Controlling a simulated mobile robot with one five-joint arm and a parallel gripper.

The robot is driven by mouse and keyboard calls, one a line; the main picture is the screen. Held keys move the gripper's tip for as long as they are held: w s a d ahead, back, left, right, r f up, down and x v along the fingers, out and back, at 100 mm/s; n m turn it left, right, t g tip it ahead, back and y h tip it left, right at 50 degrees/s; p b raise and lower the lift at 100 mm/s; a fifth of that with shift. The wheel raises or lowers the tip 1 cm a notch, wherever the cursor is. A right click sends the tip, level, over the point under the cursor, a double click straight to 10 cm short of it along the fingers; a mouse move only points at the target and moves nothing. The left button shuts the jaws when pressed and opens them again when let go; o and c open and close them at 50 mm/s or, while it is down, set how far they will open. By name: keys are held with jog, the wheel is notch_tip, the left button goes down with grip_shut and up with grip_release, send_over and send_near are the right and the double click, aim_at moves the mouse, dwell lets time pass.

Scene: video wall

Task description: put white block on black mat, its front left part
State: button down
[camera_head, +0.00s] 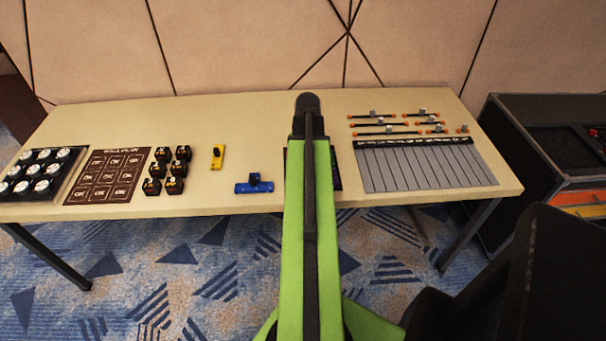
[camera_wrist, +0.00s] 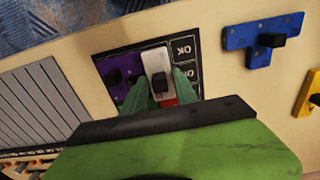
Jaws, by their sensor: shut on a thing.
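The white block (camera_wrist: 154,60) with a black knob is between my gripper's (camera_wrist: 162,86) green fingers in the wrist view. The fingers are shut on it. It appears over the middle of the black mat's (camera_wrist: 100,62) upper edge; I cannot tell whether it touches the mat. Two bare cells marked OK show to its right. A purple block (camera_wrist: 117,84) lies on the mat to its left, and a red block (camera_wrist: 168,103) partly shows below it. In the head view, my arm hides the gripper and white block; only a strip of the mat (camera_head: 337,170) shows.
A blue block (camera_head: 253,187) and a yellow block (camera_head: 217,157) lie left of the mat on the table (camera_head: 235,115). Several black blocks (camera_head: 172,170) and a brown mat (camera_head: 104,177) lie farther left. A grey slotted panel (camera_head: 425,168) lies right.

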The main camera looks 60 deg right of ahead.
notch_tip(320, 180, down, 3)
jog(key=shift+f+b, duration=0.1)
jog(key=shift+b, duration=0.85)
jog(key=shift+w+a+r, duration=0.1)
jog(key=shift+w+r, duration=0.05)
jog(key=shift+r, duration=0.15)
jog(key=shift+f, duration=0.3)
jog(key=c, duration=1)
grip_release()
jog(key=shift+r, duration=0.1)
jog(key=shift+o, duration=0.2)
notch_tip(320, 180, up, 13)
jog(key=p, duration=1.2)
jog(key=shift+f+p, duration=0.2)
jog(key=shift+p, duration=0.2)
jog(key=shift+f, duration=0.1)
